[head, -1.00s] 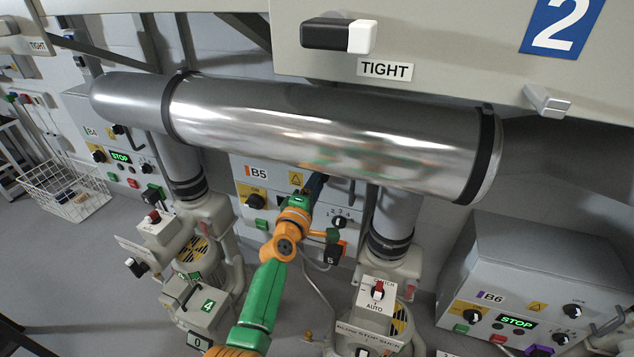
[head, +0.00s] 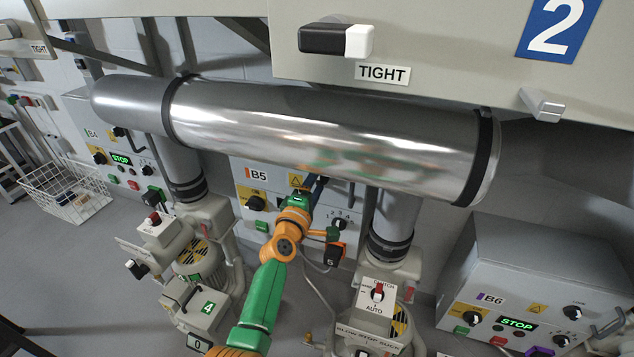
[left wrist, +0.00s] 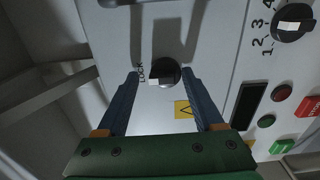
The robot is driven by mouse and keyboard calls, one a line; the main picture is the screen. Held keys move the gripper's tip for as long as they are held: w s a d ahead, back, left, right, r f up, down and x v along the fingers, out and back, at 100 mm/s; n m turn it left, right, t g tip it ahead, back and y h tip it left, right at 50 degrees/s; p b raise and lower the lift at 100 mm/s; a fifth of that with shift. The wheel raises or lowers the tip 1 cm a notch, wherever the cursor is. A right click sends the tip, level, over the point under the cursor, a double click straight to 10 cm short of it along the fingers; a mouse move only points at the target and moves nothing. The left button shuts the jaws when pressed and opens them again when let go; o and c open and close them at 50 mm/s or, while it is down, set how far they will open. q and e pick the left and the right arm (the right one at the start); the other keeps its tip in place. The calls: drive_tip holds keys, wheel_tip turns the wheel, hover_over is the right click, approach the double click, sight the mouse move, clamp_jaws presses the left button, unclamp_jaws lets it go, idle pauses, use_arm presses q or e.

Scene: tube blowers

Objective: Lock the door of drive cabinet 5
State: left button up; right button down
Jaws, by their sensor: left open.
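Drive cabinet 5 (head: 262,190), a grey box labelled B5, stands on the back wall, partly covered by the large shiny pipe. My left gripper (head: 316,185) is at its front, its fingertips partly hidden under the pipe. In the left wrist view my left gripper (left wrist: 160,76) is open, one dark blue finger on each side of the round black lock knob (left wrist: 164,71). The knob has a pale pointer, and the word LOCK is printed at its left. Gaps show between the fingers and the knob. My right gripper is not in view.
The shiny pipe (head: 320,140) crosses above my left gripper. On the cabinet's front are a 1-2-3-4 selector knob (left wrist: 294,24), a dark display (left wrist: 246,104) and a yellow warning label (left wrist: 184,109). Cabinet B6 (head: 535,270) stands at the right. Blowers flank my left arm.

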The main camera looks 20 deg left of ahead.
use_arm(q)
drive_tip(key=shift+s, duration=0.3)
drive_tip(key=s+p, duration=0.2)
drive_tip(key=s, duration=0.4)
drive_tip(key=shift+s, duration=0.3)
drive_tip(key=shift+a, duration=0.1)
